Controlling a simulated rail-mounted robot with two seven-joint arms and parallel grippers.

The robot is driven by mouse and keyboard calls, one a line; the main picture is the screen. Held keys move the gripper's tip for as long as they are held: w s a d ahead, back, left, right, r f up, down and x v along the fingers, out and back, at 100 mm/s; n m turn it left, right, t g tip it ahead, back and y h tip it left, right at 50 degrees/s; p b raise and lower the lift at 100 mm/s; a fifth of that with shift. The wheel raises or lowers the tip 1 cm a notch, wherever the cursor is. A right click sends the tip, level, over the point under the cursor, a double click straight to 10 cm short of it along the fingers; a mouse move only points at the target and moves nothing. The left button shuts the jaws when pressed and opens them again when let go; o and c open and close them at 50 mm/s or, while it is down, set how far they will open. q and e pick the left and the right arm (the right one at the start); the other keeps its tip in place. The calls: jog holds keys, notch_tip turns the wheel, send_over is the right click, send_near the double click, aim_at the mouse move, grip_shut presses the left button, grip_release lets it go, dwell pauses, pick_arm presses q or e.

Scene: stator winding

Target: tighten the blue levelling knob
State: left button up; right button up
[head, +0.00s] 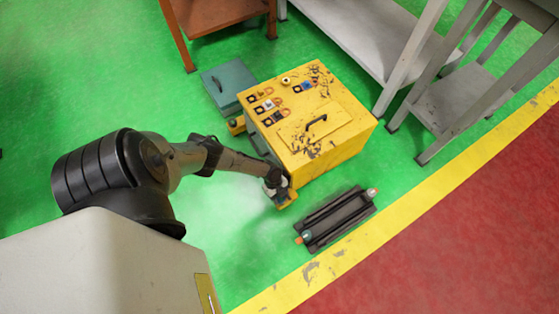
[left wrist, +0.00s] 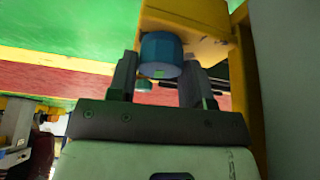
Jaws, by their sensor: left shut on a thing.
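The blue levelling knob (left wrist: 161,55) is a short blue cylinder under a yellow bracket (left wrist: 205,22) in the left wrist view. My left gripper (left wrist: 159,72) has one finger on each side of it and is shut on it. In the head view my left gripper (head: 277,188) is low at the near corner of the yellow machine (head: 345,138), by a yellow foot bracket (head: 287,200). The knob cannot be made out there, as the gripper and bracket cover that spot. My right gripper is not in view.
A dark rack (head: 338,217) with coloured ends lies on the green floor right of the gripper. A teal box (head: 229,82) stands behind the machine's left side. Grey tables (head: 370,40) and a brown table (head: 215,14) stand behind. Green floor is open at left.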

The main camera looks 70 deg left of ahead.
pick_arm(q)
jog(key=shift+d+r, duration=0.1)
dwell(0.4)
jog(key=o, duration=0.9)
jog(key=shift+o, duration=0.2)
jog(key=shift+a+r+p, duration=0.2)
jog(key=shift+r+p, duration=0.1)
jog(key=shift+r, duration=0.1)
jog(key=p+v, duration=0.7)
jog(key=v, duration=0.5)
jog(key=shift+a+r, duration=0.2)
jog(key=shift+r, duration=0.15)
